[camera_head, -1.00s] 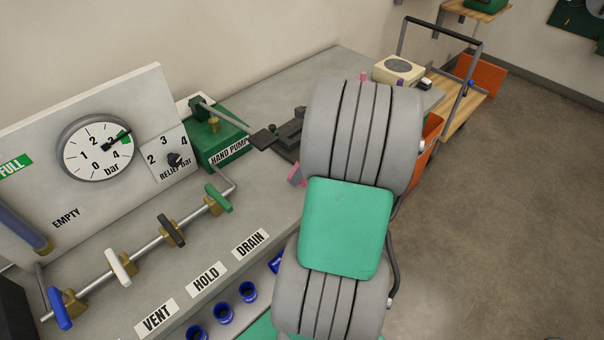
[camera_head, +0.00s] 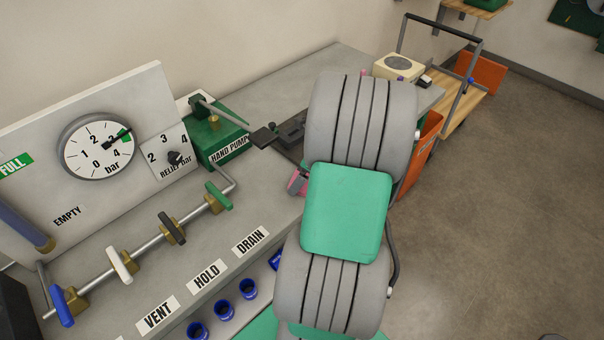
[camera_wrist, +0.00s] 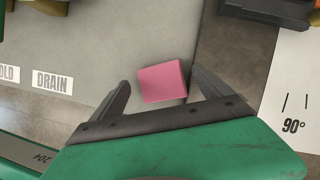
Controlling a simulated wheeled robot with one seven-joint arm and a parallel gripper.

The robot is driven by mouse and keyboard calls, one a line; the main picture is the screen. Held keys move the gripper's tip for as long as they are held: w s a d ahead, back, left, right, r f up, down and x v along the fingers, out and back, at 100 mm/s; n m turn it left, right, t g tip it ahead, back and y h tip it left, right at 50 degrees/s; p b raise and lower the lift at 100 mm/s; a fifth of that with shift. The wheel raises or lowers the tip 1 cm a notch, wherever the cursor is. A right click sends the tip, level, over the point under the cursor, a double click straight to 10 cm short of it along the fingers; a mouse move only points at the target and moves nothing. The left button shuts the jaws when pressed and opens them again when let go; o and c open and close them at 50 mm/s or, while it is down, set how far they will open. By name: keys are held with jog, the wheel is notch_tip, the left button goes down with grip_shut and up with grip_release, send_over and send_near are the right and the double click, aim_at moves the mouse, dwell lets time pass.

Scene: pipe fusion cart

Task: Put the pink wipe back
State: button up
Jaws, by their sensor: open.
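The pink wipe (camera_wrist: 162,82) shows in the wrist view as a small, slightly turned pink block between my two dark fingers. My gripper (camera_wrist: 159,78) is open, with one finger on each side of the wipe. The right finger looks close to the wipe's edge and a gap shows on the left. I cannot tell whether either finger touches it or how far below the tips it lies. In the head view a pink piece (camera_head: 297,183) shows at the left edge of my arm, by the bench's front edge; the arm hides most of that area.
The grey bench carries a green hand pump (camera_head: 218,133), a gauge panel (camera_head: 98,145) and a valve pipe (camera_head: 145,252) along the left. Blue cups (camera_head: 223,313) sit along the front edge. An orange bin (camera_head: 418,150) and a wooden cart (camera_head: 462,112) stand beyond.

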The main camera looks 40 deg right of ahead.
jog(key=shift+r, duration=0.3)
jog(key=v, duration=1.2)
jog(key=shift+r, duration=0.15)
